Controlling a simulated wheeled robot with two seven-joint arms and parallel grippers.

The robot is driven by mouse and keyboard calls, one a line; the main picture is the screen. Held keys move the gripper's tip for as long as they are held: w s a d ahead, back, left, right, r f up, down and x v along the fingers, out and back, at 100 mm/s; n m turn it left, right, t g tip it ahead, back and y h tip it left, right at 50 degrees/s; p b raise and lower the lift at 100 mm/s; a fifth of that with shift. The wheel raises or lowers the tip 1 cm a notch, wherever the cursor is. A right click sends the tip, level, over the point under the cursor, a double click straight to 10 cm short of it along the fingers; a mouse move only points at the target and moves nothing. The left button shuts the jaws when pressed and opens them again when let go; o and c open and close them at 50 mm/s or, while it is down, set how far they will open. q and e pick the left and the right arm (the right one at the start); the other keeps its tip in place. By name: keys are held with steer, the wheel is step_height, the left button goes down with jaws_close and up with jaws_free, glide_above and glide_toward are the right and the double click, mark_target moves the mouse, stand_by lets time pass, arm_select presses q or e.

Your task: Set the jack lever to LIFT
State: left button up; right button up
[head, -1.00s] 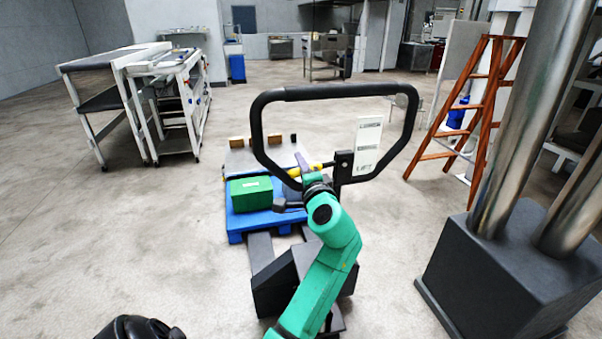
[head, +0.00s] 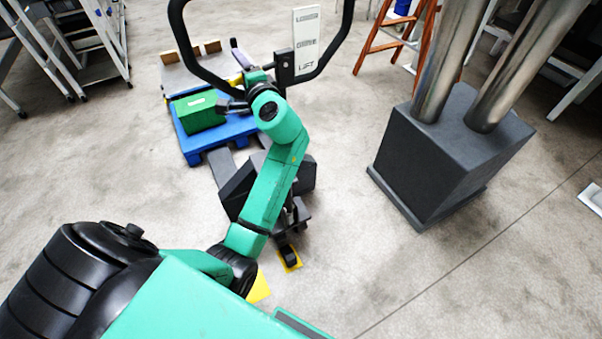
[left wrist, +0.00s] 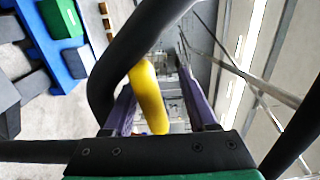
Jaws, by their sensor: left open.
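The pallet jack's black loop handle (head: 335,45) stands upright at the top of the head view. A white plate (head: 306,40) on it carries labels, with LIFT lowest. The yellow jack lever (left wrist: 149,97) lies between the purple fingers of my left gripper (left wrist: 160,112) in the left wrist view. The gripper is open, with gaps showing beside the lever. In the head view my left gripper (head: 241,62) is at the handle, and my wrist hides much of the lever. I cannot tell which label the lever is set to. My right gripper is not in view.
A blue pallet (head: 193,147) with a green box (head: 199,111) sits on the jack's forks. A dark block with metal columns (head: 430,150) stands to the right, and a wooden ladder (head: 388,35) behind. Open floor lies between the jack and the block.

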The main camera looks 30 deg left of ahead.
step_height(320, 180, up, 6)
steer(key=p, duration=0.4)
arm_select(q)
steer(key=r+m, duration=0.1)
steer(key=s+d+r+m+b, duration=0.1)
steer(key=shift+d+r+m, duration=0.1)
steer(key=shift+d+m, duration=0.1)
steer(key=shift+m, duration=0.2)
steer(key=b+v, duration=0.4)
steer(key=v, duration=0.9)
steer(key=w+d+f+m+t+h, duration=0.1)
steer(key=w+d+f+m+h, duration=0.15)
steer(key=f, duration=0.55)
steer(key=w+d+f+m+h, duration=0.1)
steer(key=w+d+f+h, duration=0.2)
steer(key=f, duration=0.5)
step_height(320, 180, down, 19)
steer(key=s+d+g+h, duration=0.1)
steer(key=g+h, duration=0.1)
steer(key=h, duration=0.3)
steer(key=shift+d+f+g, duration=0.25)
steer(key=shift+d+g, duration=0.05)
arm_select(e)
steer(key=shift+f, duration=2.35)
